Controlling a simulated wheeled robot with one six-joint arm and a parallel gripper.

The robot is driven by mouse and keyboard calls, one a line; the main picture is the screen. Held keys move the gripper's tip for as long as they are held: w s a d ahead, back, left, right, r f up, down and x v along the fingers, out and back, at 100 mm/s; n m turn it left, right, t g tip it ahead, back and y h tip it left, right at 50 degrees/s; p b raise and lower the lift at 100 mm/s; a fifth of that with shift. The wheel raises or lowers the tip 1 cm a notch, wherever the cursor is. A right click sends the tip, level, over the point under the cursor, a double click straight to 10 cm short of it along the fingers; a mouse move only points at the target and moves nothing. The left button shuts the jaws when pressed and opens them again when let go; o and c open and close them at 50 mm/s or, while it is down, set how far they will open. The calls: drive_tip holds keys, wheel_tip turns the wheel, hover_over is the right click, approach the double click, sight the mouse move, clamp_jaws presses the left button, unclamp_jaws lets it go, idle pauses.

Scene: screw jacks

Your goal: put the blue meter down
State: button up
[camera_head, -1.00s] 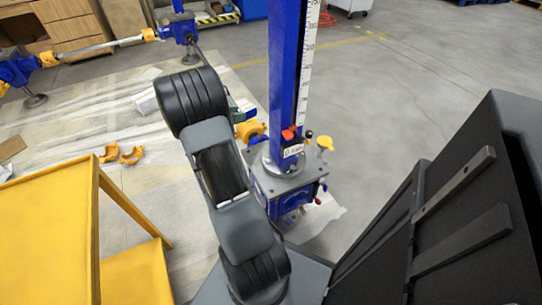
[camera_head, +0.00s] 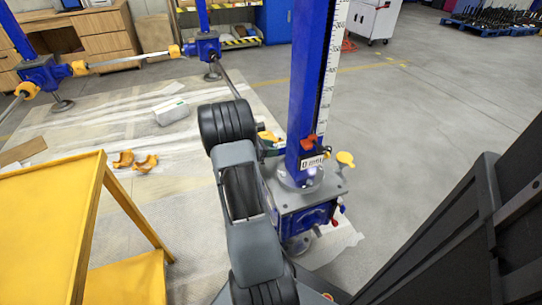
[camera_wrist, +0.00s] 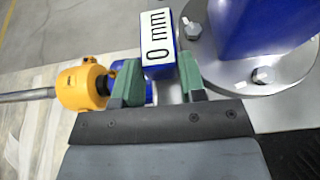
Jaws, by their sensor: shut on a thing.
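The blue meter (camera_wrist: 157,48) shows in the wrist view as a small blue block with a white "0 mm" face. My gripper (camera_wrist: 158,88) has green fingers on both sides of its lower part and is shut on it. It is close beside the round bolted flange (camera_wrist: 265,75) at the foot of a blue column. In the head view my arm hides most of the gripper. There a "0 mm" label (camera_head: 312,162) shows at the column foot; I cannot tell whether it is the held meter's face.
A blue column with a scale (camera_head: 309,90) stands on a screw jack (camera_head: 305,205). A yellow and black coupling (camera_wrist: 82,85) with a rod is left of the fingers. A yellow table (camera_head: 45,220) stands at left. Orange clamp halves (camera_head: 145,163) and a white box (camera_head: 171,111) lie on the floor sheet.

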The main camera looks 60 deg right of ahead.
drive_tip(key=shift+f, duration=1.15)
drive_tip(key=shift+f+b, duration=0.1)
drive_tip(key=shift+b, duration=0.2)
drive_tip(key=shift+f, duration=0.15)
drive_tip(key=o, duration=0.8)
